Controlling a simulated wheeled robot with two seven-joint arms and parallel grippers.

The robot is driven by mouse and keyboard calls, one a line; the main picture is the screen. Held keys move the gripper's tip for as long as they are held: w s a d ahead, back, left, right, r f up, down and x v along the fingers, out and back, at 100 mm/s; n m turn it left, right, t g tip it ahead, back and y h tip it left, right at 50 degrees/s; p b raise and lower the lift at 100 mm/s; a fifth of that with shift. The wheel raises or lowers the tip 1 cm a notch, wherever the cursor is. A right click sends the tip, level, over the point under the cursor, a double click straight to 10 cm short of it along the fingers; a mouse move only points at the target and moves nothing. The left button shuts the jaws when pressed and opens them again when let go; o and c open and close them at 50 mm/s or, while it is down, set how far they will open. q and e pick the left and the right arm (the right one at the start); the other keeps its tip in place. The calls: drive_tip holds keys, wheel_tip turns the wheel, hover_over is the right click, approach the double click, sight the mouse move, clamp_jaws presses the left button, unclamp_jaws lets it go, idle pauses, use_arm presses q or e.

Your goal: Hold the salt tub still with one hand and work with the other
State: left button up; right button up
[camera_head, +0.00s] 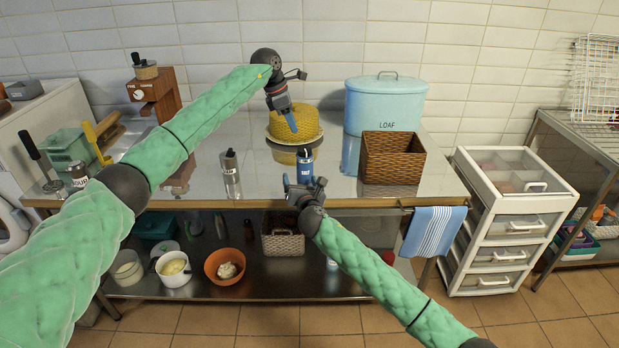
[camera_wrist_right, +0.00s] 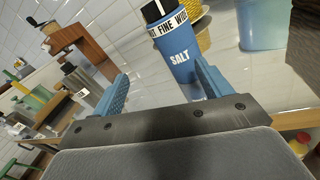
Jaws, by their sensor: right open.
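The salt tub (camera_head: 305,168) is a blue cylinder with a dark top, standing upright on the steel counter (camera_head: 270,188) near its front edge. In the right wrist view the tub (camera_wrist_right: 181,52) shows its white SALT lettering and a pale label band. My right gripper (camera_head: 303,184) is open in front of the tub; its blue fingers point towards it, and the tub appears beyond the fingertips, nearer the right finger. I cannot tell any contact. My left gripper (camera_head: 290,122) points down above and behind the tub, in front of the yellow dome; its finger opening is hidden by the angle.
A wicker basket (camera_head: 392,160) and a pale blue LOAF bin (camera_head: 384,103) stand right of the tub. A yellow woven dome (camera_head: 310,128) is behind it. A grey bottle (camera_head: 230,172) stands to the left. A striped towel (camera_head: 433,231) hangs at the front edge.

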sight(306, 171)
drive_tip(key=w+d+n, duration=0.2)
drive_tip(key=shift+w+d+f+n, duration=0.1)
drive_tip(key=shift+n, duration=0.2)
drive_tip(key=shift+w+d+n+y, duration=0.2)
drive_tip(key=shift+w+n+y, duration=0.1)
drive_tip(key=shift+w+n, duration=0.2)
drive_tip(key=shift+x, duration=3.7)
drive_tip(key=shift+d, duration=0.1)
drive_tip(key=c, duration=1.1)
